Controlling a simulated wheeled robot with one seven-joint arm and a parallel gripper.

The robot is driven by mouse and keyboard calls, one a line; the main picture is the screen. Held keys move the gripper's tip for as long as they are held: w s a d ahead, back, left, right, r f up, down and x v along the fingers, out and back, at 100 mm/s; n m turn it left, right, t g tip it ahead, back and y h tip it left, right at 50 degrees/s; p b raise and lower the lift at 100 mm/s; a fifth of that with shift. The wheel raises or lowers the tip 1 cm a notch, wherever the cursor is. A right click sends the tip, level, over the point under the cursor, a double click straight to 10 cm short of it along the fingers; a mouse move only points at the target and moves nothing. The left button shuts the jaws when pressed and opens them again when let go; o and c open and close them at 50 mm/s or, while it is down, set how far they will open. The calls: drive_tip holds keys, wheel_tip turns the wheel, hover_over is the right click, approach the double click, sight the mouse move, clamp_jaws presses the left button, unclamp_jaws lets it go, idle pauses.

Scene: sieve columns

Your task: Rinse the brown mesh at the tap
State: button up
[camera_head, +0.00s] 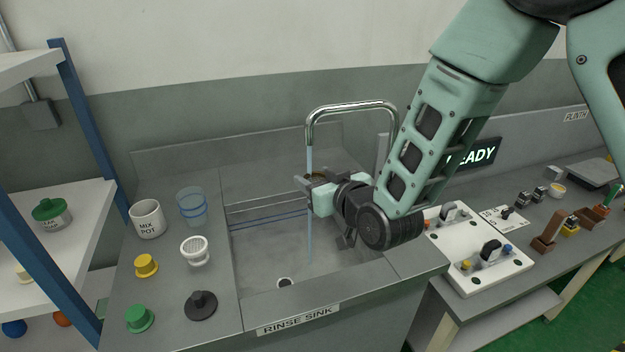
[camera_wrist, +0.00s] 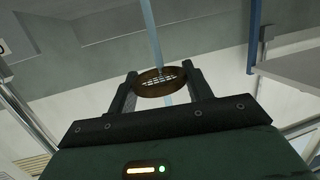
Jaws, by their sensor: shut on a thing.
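The brown mesh (camera_wrist: 160,76) is a round brown ring with a pale grid inside. In the wrist view it sits between the two fingertips of my gripper (camera_wrist: 160,84), which is shut on it. In the head view my gripper (camera_head: 308,185) is over the sink basin (camera_head: 270,255), and only a bit of the mesh's brown rim shows. The tap (camera_head: 350,107) is a bent chrome spout. A thin blue water stream (camera_head: 309,235) falls from it into the basin. The stream meets the mesh in the wrist view, showing above and below it.
Left of the basin stand a mix pot (camera_head: 148,219), a clear blue cup (camera_head: 192,207), a white strainer cup (camera_head: 195,251), and yellow, green and black knobbed pieces. A white board with fixtures (camera_head: 480,262) lies on the right bench. A blue-posted shelf is at far left.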

drive_tip(key=shift+w+a, duration=0.25)
drive_tip(key=shift+a, duration=0.2)
drive_tip(key=shift+s+d, duration=0.1)
drive_tip(key=shift+d, duration=0.1)
drive_tip(key=shift+s+d+b, duration=0.2)
drive_tip(key=shift+d+b, duration=0.2)
drive_tip(key=shift+b, duration=0.05)
drive_tip(key=s+a+b, duration=0.1)
drive_tip(key=s+a, duration=0.3)
drive_tip(key=s, duration=0.3)
drive_tip(key=shift+b, duration=0.4)
idle(1.4)
